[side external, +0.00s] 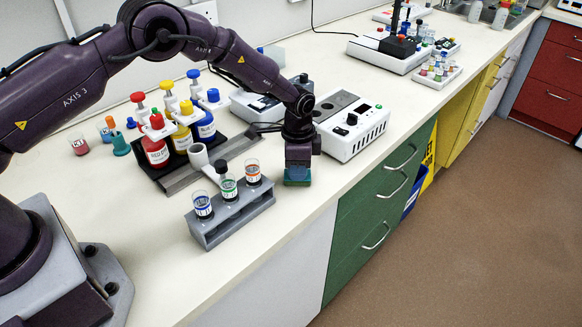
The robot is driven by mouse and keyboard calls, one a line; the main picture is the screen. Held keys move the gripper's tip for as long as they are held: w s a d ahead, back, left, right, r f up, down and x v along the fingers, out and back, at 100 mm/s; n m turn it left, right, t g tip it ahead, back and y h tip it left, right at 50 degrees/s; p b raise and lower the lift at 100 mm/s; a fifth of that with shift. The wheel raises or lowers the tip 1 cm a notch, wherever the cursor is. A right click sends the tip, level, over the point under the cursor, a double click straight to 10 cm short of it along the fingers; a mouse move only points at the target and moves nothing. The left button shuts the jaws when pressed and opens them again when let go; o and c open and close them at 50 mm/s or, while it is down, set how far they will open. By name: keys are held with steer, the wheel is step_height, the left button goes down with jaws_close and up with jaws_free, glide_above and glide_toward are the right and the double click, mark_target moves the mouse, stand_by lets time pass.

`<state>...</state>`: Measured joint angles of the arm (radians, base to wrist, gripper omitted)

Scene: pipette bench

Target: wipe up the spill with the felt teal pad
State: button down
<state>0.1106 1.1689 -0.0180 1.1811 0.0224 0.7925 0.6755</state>
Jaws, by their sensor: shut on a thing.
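My gripper (298,155) points down over the bench near its front edge, to the right of the grey cup rack. It is shut on the teal pad (297,182), whose lower part shows beneath the fingers. The pad is at or just above the bench top; I cannot tell if it touches. I cannot make out a spill in this view; the gripper and pad hide the spot under them.
A grey rack (235,222) with three colour-banded cups stands left of the pad. A white instrument (355,128) is close on the right. Red, yellow and blue pump bottles (157,150) stand behind left. Bare bench top (325,190) lies in front of the instrument.

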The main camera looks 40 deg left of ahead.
steer(key=shift+w, duration=2.1)
steer(key=shift+w+a, duration=0.15)
steer(key=shift+a, duration=1)
steer(key=shift+s, duration=3)
steer(key=shift+s+a, duration=0.15)
steer(key=shift+a, duration=0.9)
steer(key=shift+w+f, duration=0.1)
steer(key=shift+w, duration=3.05)
step_height(320, 180, up, 8)
